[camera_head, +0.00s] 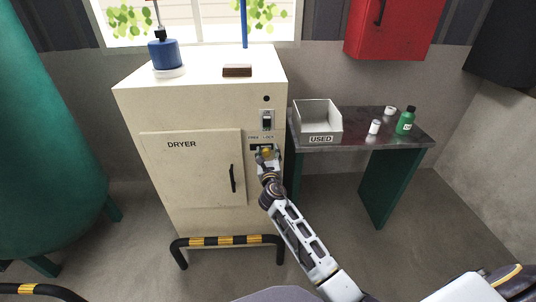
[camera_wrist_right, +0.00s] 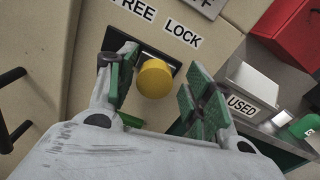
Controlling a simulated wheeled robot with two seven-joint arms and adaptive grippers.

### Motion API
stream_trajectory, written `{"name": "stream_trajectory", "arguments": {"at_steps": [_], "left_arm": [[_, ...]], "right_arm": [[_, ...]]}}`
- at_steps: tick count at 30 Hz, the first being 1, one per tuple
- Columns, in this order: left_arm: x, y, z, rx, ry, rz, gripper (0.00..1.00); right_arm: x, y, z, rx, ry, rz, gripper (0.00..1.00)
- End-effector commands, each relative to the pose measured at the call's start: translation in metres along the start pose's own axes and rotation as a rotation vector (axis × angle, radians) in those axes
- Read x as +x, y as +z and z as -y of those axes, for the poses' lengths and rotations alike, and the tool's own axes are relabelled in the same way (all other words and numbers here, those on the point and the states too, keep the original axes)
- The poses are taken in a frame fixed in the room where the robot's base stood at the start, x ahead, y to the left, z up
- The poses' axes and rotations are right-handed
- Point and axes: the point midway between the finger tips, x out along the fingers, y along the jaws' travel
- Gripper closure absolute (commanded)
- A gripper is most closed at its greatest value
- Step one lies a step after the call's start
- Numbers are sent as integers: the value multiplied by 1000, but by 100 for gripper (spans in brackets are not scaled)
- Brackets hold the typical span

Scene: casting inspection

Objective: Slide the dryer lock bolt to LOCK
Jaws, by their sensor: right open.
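The cream dryer (camera_head: 190,165) stands against the wall, its door closed. Its lock bolt has a yellow knob (camera_wrist_right: 155,78) in a dark slot (camera_wrist_right: 150,60) below the words FREE and LOCK. In the head view the knob (camera_head: 267,152) is partly covered by my right gripper (camera_head: 266,160). In the right wrist view my right gripper (camera_wrist_right: 155,95) is open, with one green-padded finger on each side of the knob. The left finger is close to the knob and a gap shows at the right. I cannot tell whether either finger touches it. My left gripper is not in view.
A switch (camera_head: 267,120) sits above the slot. A steel table (camera_head: 355,145) at the right bears a USED bin (camera_head: 318,122), a green bottle (camera_head: 405,121) and white caps. A striped guard rail (camera_head: 228,240) stands before the dryer. A teal tank (camera_head: 45,125) is at the left.

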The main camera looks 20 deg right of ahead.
Motion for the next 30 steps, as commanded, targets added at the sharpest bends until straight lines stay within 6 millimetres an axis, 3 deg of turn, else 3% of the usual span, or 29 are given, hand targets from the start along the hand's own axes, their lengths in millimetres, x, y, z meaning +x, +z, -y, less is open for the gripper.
{"name": "stream_trajectory", "arguments": {"at_steps": [13,30], "left_arm": [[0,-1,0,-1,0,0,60],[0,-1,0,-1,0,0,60]], "right_arm": [[-13,0,-1,0,1,1,49],[-69,-1,0,-1,0,0,49]]}}
